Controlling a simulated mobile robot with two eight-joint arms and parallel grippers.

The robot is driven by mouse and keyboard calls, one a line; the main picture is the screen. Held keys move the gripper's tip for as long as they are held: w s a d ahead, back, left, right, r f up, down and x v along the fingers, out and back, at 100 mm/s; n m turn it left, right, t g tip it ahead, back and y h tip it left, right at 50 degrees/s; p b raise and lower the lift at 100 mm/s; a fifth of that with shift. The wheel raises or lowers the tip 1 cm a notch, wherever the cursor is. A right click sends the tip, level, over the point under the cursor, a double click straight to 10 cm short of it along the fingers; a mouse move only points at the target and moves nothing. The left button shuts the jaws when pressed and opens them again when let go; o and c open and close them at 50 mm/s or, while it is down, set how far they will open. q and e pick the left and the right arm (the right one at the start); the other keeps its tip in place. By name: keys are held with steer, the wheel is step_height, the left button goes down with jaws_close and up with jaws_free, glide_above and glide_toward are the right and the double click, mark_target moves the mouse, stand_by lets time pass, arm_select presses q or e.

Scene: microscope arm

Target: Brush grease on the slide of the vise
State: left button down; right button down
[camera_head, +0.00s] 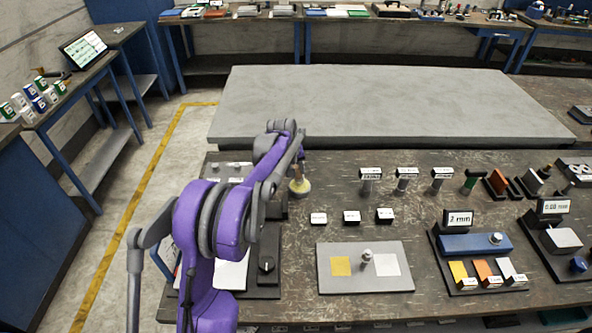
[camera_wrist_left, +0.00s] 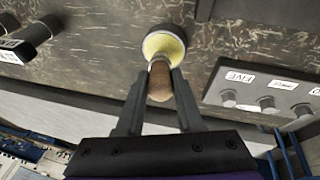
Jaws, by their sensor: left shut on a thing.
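My left gripper (camera_wrist_left: 158,92) is shut on the brown wooden handle of a brush (camera_wrist_left: 160,80). I cannot tell whether the bristles touch the grease. My arm hides part of the bench, and I cannot pick out the vise or its slide for sure. My right gripper is not in view.
A plate with labelled knobs (camera_wrist_left: 268,98) lies beside the pot. Small label blocks (camera_head: 351,217) and a grey plate with yellow and white squares (camera_head: 323,270) lie to the right. A blue block (camera_head: 470,244) stands farther right. A large grey slab (camera_head: 380,100) lies behind.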

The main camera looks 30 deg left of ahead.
arm_select(q)
steer(key=shift+s+f+b, duration=0.1)
steer(key=shift+f+b, duration=0.3)
steer(key=shift+f, duration=0.3)
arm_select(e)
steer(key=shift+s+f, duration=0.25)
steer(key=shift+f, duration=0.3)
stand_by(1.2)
arm_select(q)
steer(key=shift+r, duration=0.1)
